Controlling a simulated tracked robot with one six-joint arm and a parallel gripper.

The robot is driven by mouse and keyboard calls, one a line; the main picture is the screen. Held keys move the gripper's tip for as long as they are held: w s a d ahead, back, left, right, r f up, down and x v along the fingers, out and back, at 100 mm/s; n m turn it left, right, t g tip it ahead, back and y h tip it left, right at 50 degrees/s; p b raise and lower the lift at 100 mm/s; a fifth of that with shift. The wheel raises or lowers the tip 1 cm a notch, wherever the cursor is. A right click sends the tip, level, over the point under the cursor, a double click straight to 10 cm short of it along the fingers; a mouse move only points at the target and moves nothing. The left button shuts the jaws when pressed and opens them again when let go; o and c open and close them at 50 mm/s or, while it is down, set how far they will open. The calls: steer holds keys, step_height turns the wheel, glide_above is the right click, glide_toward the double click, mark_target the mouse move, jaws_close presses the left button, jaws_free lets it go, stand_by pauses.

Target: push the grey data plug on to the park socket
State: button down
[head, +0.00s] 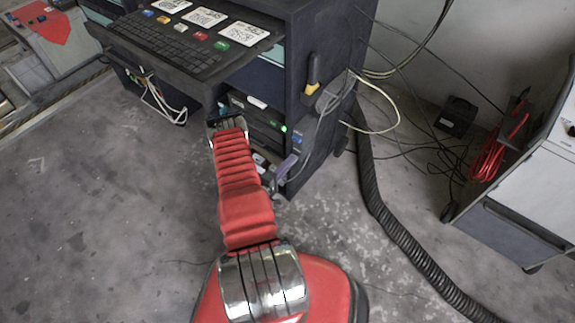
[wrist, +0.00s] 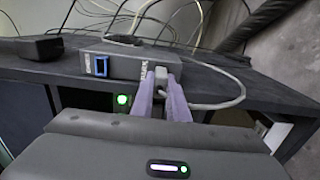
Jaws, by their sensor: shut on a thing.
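In the wrist view the grey data plug (wrist: 160,80) is held between the two lilac fingertips of my gripper (wrist: 161,88). A pale grey cable loops from beside it to the right. The plug is in front of the right part of a grey box (wrist: 125,62); I cannot tell whether it touches the box. A blue-framed socket (wrist: 101,66) is in the box's face, left of the plug; its label is unreadable, so I cannot tell if it is the park socket. In the head view my gripper (head: 289,163) is at the cabinet's lower right corner, and the plug is too small to make out.
The dark cabinet (head: 318,60) carries a keyboard shelf (head: 180,50) and a yellow-black handled tool (head: 312,72) on its side. Loose cables run over the box. A black corrugated hose (head: 385,220) lies on the floor to the right. Floor at left is clear.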

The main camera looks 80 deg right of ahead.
steer(key=c, duration=1.6)
jaws_free()
steer(key=shift+c, duration=0.2)
steer(key=v, duration=1.3)
steer(key=shift+w+a, duration=0.2)
steer(key=shift+a, duration=0.1)
steer(key=shift+f, duration=0.1)
